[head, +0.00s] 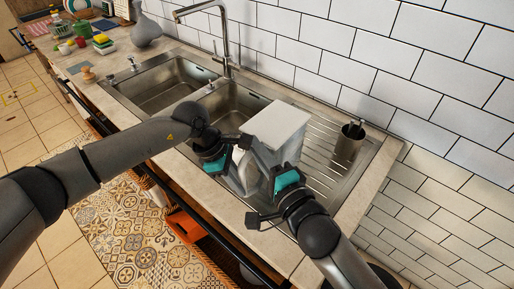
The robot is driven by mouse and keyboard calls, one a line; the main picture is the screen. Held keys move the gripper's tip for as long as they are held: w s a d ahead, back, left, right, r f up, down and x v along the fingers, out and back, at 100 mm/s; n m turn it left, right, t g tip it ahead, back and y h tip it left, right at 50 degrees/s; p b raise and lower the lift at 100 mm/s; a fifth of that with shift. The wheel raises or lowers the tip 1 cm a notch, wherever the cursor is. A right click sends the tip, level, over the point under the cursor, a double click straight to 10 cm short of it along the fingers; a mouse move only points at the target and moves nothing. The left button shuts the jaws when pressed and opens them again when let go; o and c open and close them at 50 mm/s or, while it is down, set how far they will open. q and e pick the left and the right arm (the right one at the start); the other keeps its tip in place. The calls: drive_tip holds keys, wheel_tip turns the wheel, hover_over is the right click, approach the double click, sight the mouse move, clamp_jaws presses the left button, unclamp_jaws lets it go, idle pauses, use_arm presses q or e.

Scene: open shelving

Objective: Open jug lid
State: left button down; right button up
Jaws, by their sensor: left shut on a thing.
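The jug (251,172) is a pale grey vessel with a flat square-topped upper part (280,122), and it is at the sink's drainboard. Its lower part is largely hidden by my grippers. My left gripper (234,158), with a teal pad, comes in from the left and is shut on the jug at its left side. The exact contact is hidden. My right gripper (262,190), also with a teal pad, is at the jug's near right side. One dark finger sticks out to the lower left, and its jaws look spread. I cannot tell whether it touches the jug.
A double steel sink (172,84) with a tall faucet (224,45) lies behind and left. A metal cup (349,142) holding utensils stands on the right drainboard. A grey vase (145,28) stands at the far left. The tiled wall closes off the back.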

drive_tip(key=shift+w+a, duration=0.1)
drive_tip(key=shift+c, duration=0.2)
clamp_jaws()
idle(1.3)
